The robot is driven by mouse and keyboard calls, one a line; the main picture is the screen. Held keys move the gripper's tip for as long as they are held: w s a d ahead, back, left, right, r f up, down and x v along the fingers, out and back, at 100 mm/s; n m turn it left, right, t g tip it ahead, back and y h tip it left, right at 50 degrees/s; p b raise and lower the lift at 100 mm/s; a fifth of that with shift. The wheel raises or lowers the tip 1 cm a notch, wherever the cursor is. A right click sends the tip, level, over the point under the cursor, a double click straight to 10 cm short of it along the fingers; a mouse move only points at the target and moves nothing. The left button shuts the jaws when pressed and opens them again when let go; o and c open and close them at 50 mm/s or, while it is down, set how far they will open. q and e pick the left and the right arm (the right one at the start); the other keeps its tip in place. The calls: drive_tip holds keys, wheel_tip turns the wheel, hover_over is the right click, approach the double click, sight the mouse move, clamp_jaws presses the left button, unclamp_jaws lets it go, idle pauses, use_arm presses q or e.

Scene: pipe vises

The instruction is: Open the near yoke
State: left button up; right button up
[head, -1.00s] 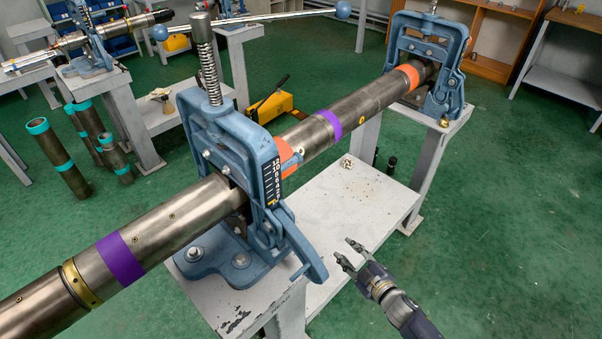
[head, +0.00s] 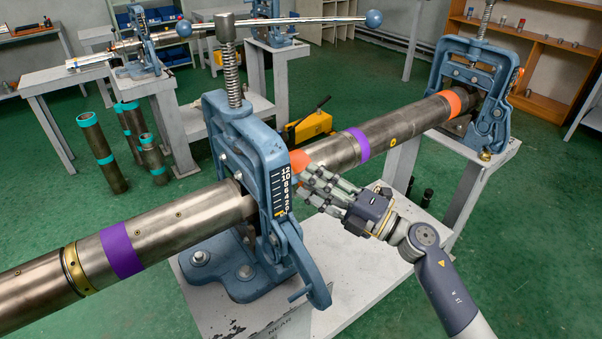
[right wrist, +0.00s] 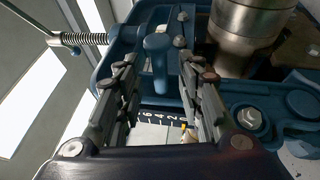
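The near yoke (head: 242,135) is a blue frame standing upright over the steel pipe (head: 185,215), with a spring-wrapped screw (head: 231,75) on top and a numbered scale (head: 281,189) on its right leg. A blue latch arm (head: 312,268) hangs at its lower right. My right gripper (head: 300,182) is beside the right face of the yoke, by the orange band. In the right wrist view its two fingers (right wrist: 160,82) are spread, with a rounded blue peg (right wrist: 158,58) of the yoke between them. I cannot tell whether they touch it. My left gripper is out of view.
The far vise (head: 470,90) holds the pipe's other end on its own stand. The white bench (head: 350,260) under the near vise has clear surface at right. A long bar with blue ball ends (head: 373,19) crosses above. Teal-capped pipes (head: 100,150) stand at left.

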drive_tip(key=x, duration=0.2)
drive_tip(key=shift+w+a, duration=0.15)
drive_tip(key=shift+a, duration=0.05)
drive_tip(key=shift+w+a, duration=0.25)
drive_tip(key=shift+a, duration=0.15)
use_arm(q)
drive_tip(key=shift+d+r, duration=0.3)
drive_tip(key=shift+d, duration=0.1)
use_arm(e)
clamp_jaws()
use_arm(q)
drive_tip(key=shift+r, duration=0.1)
use_arm(e)
drive_tip(key=shift+r, duration=0.15)
